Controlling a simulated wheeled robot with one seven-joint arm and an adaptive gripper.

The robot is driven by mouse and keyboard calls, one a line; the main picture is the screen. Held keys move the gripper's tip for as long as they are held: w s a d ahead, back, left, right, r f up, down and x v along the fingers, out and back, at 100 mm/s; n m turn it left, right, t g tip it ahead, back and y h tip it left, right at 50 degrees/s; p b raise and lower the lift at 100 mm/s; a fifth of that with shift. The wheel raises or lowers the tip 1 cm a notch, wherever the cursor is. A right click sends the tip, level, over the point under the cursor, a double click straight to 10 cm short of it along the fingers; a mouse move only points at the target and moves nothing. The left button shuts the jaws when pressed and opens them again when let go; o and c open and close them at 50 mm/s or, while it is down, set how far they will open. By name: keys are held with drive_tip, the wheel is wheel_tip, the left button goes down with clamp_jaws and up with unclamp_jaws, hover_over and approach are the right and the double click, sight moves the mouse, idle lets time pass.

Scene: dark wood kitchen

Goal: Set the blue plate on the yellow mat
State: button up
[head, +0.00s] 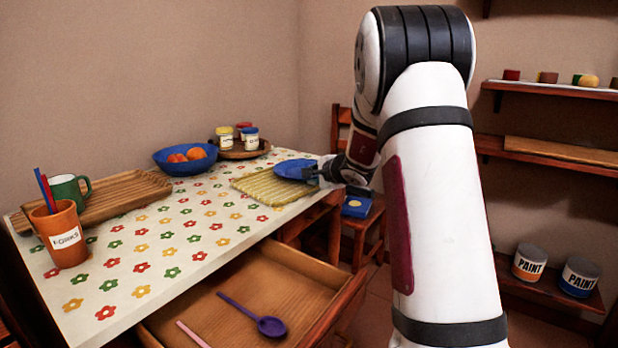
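The blue plate (292,170) is at the far right of the table, over or just beyond the back right part of the yellow mat (268,189). It looks about level. I cannot tell whether it rests on the mat or is a little above it. The yellow mat lies flat on the flowered tabletop. My gripper (316,175) is at the plate's right edge, with its fingertips close to or at the rim. The fingers are small and partly hidden by the arm, so their opening and any grasp are unclear.
A blue bowl of oranges (186,158) and a round tray with jars (240,150) stand behind the mat. A wooden tray (110,196), green mug (68,190) and orange cup (62,236) are at left. An open drawer (250,290) juts out in front. The table's middle is clear.

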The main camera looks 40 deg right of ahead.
drive_tip(key=p+v, duration=0.1)
drive_tip(key=v, duration=0.8)
drive_tip(key=s+a+r+n+y, duration=0.1)
drive_tip(key=a+r+n+y, duration=0.2)
drive_tip(key=a, duration=0.5)
drive_tip(key=s+a+r+n+y, duration=0.1)
drive_tip(key=a+r+n+y, duration=0.15)
drive_tip(key=a, duration=0.55)
drive_tip(key=s+a+r+n+g+y, duration=0.2)
drive_tip(key=s+a+n+g+y, duration=0.45)
drive_tip(key=s+a, duration=0.9)
drive_tip(key=s+a+f+n+g+h, duration=0.2)
drive_tip(key=s+a+n, duration=0.1)
drive_tip(key=s, duration=0.5)
drive_tip(key=s+a+f+n+g+h, duration=0.2)
drive_tip(key=s+f+n+h, duration=0.15)
drive_tip(key=s, duration=0.35)
drive_tip(key=s+d+f+n+g+h, duration=0.2)
drive_tip(key=s+d, duration=0.5)
drive_tip(key=s, duration=0.4)
drive_tip(key=f+h, duration=0.1)
drive_tip(key=h, duration=0.1)
drive_tip(key=shift+s+h, duration=0.2)
drive_tip(key=shift+h, duration=0.15)
drive_tip(key=shift+a+r, duration=0.1)
